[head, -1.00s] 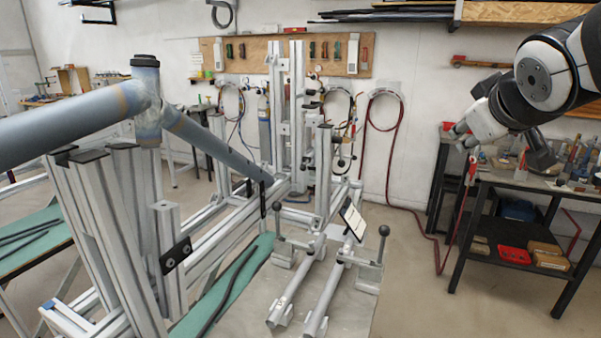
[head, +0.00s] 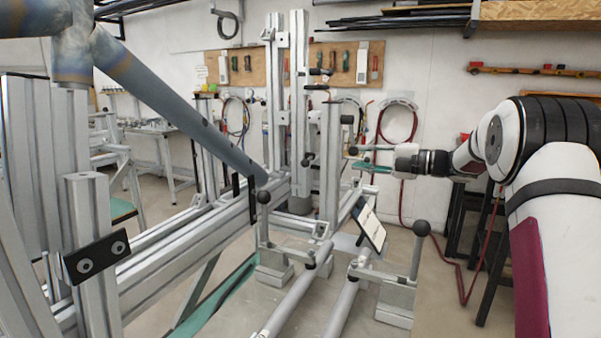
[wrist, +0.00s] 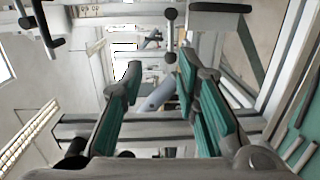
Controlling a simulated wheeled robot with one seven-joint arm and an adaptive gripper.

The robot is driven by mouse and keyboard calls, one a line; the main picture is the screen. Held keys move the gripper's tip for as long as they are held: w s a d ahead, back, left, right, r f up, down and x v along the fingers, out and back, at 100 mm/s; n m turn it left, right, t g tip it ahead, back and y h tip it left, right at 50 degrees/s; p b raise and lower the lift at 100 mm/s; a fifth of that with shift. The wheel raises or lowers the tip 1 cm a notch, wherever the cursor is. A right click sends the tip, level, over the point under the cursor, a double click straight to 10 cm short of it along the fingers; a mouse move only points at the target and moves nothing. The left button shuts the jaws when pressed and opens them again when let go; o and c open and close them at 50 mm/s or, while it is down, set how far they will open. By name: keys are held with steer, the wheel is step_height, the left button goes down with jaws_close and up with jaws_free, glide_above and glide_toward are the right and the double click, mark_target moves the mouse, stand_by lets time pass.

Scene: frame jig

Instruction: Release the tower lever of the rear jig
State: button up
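The rear jig's upright tower (head: 299,120) stands before the back wall in the head view. Small black-ended levers or clamps (head: 320,72) are on its right side; I cannot tell which is the tower lever. A shorter post (head: 331,165) stands to its right. My gripper (head: 353,158) points left, its fingertips just right of this post, apparently apart from it. In the wrist view my gripper (wrist: 160,68) is open, with teal pads well apart and nothing held. Beyond the fingertips a lever with a black ball knob (wrist: 170,57) shows, and a black handle (wrist: 220,7) near the top edge.
A grey tube (head: 180,95) slants across the left. Hoses (head: 398,122) hang on the back wall. Some floor is clear at right.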

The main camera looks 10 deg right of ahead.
steer(key=f, duration=0.2)
steer(key=g+b, duration=0.1)
steer(key=b, duration=0.1)
glide_toward(309, 161)
steer(key=shift+n+y, duration=0.3)
steer(key=shift+n, duration=0.1)
steer(key=x, duration=0.8)
steer(key=shift+w+f, duration=0.25)
steer(key=shift+w, duration=0.05)
